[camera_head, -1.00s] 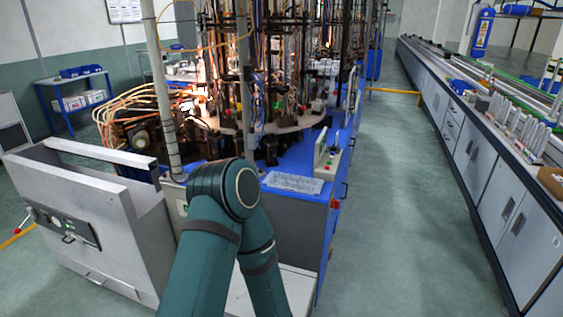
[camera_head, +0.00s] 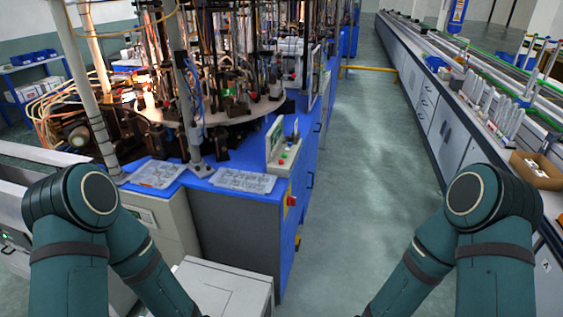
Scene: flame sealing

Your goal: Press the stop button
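A red button (camera_head: 291,201) sits on the right side of the blue-topped machine (camera_head: 230,222), near its front corner. A small control box (camera_head: 283,152) with red and green buttons stands on the machine's blue top above it. The frames do not show which of these is the stop button. Only the upper links and elbows of my two arms show, at the lower left and lower right. Both of my grippers are out of view.
Printed sheets or trays (camera_head: 243,181) lie on the blue top. A pale cabinet (camera_head: 225,290) stands low in front of the machine. An open floor aisle (camera_head: 360,160) runs between the machine and the long grey bench (camera_head: 440,120), which carries a cardboard box (camera_head: 537,172).

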